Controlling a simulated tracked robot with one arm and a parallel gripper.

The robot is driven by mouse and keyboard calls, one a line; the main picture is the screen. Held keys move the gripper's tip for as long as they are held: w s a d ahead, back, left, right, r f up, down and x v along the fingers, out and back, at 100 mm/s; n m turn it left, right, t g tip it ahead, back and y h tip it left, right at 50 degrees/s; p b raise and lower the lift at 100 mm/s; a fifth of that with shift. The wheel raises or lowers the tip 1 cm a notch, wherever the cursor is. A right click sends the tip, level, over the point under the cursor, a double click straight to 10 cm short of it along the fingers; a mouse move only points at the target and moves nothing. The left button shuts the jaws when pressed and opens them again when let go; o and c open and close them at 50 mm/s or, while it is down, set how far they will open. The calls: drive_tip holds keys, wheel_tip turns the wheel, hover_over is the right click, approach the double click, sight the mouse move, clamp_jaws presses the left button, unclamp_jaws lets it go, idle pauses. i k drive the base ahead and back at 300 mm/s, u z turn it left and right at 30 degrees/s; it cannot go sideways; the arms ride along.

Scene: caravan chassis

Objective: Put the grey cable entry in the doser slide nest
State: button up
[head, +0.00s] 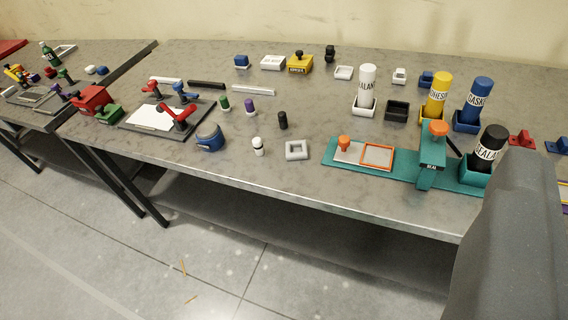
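The grey cable entry (297,150) is a small square block with a hollow middle. It lies flat near the front edge of the table, left of the teal doser (431,160). The doser slide has an orange-rimmed square nest (377,147) on a grey plate, with an orange knob (344,143) to its left. The nest looks empty, and the cable entry is apart from it. A dark grey part of my arm fills the lower right and hides part of the doser's right end. My gripper's fingers do not show.
A black bottle (489,147) stands at the doser's right end; yellow (437,97), blue (479,100) and white (367,86) bottles stand behind. A white-capped peg (257,147) and a blue round part (210,137) lie left of the cable entry. A clamp board (197,128) is farther left.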

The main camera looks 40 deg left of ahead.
sight(377, 156)
drive_tip(key=u, duration=0.3)
drive_tip(key=i, duration=1.05)
drive_tip(key=u, duration=0.75)
